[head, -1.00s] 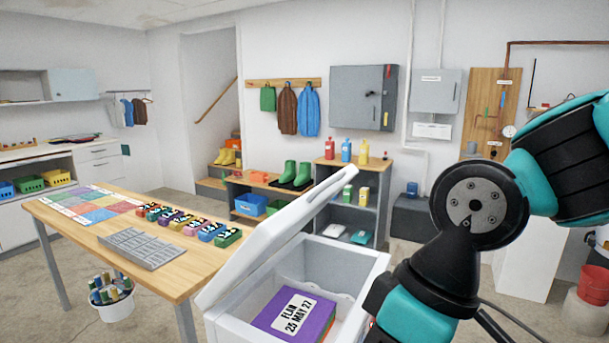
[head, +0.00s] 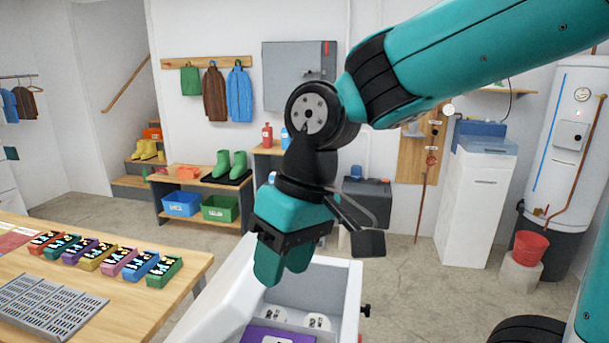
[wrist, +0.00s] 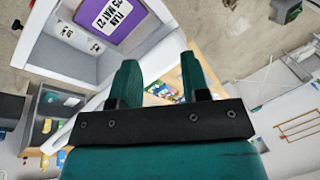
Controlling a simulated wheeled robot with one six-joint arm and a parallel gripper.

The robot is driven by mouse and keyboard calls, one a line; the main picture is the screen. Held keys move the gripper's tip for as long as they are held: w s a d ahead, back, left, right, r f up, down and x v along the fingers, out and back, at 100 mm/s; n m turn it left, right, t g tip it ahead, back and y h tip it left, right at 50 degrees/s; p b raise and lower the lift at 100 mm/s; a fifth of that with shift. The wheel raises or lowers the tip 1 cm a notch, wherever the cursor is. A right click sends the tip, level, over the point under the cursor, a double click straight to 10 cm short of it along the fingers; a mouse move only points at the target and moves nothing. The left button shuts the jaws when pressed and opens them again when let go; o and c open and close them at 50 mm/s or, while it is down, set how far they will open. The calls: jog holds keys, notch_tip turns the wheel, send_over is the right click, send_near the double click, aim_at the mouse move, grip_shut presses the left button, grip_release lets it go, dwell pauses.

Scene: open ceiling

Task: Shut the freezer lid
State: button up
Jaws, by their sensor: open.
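The white chest freezer (head: 338,290) stands at the bottom middle of the head view, beside the wooden table. Its lid (head: 228,303) is open and tilted up on the table side, partly hidden by my gripper and cut by the frame. A purple box (head: 262,333) lies inside; the wrist view shows this box (wrist: 110,18) labelled "FLAN 25 MAY 27". My gripper (head: 283,270) is open and empty, pointing down by the upper part of the lid. In the wrist view, the gripper (wrist: 158,80) has its fingers apart near the lid's white edge; contact cannot be told.
The wooden table (head: 185,262) at left holds a grey grid tray (head: 45,308) and several coloured blocks. A white cabinet (head: 478,205), water heater and red bucket (head: 530,247) stand at right. Floor between freezer and cabinet is clear.

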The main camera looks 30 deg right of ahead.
jog(key=w+d+r+m+h+p, duration=0.1)
jog(key=w+d+r+m+p, duration=0.3)
jog(key=w+d+r+m, duration=0.4)
jog(key=w+d+r+m+h+p, duration=0.2)
jog(key=w+d+r+m+p, duration=0.3)
jog(key=w+d, duration=0.6)
jog(key=f, duration=0.5)
jog(key=w+a+f+p, duration=0.1)
jog(key=f, duration=0.4)
jog(key=w+a+f, duration=0.1)
jog(key=f, duration=0.5)
jog(key=shift+w+p, duration=0.15)
jog(key=shift+p, duration=0.25)
grip_shut()
